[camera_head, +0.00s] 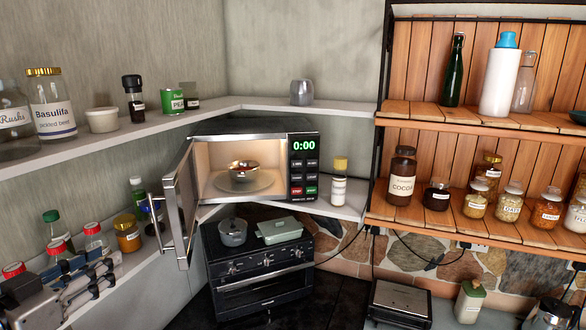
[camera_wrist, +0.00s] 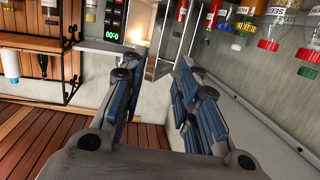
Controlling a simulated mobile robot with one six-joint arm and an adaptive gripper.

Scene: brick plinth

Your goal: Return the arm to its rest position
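My gripper (camera_wrist: 155,72) is open in the wrist view, its two blue-padded fingers apart with nothing between them. In the head view my gripper (camera_head: 108,272) shows at the lower left, in front of the left lower shelf and pointing right. The microwave (camera_head: 303,165) stands in the corner with its door (camera_head: 180,210) swung open to the left. A metal bowl (camera_head: 243,172) sits inside on the glass turntable. In the wrist view, the microwave (camera_wrist: 112,22) and its door (camera_wrist: 163,42) appear upside down, beyond the fingertips.
An oven (camera_head: 262,275) carries a pot (camera_head: 232,232) and a green dish (camera_head: 279,230) below the microwave. Wooden shelves (camera_head: 450,225) with jars are at right.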

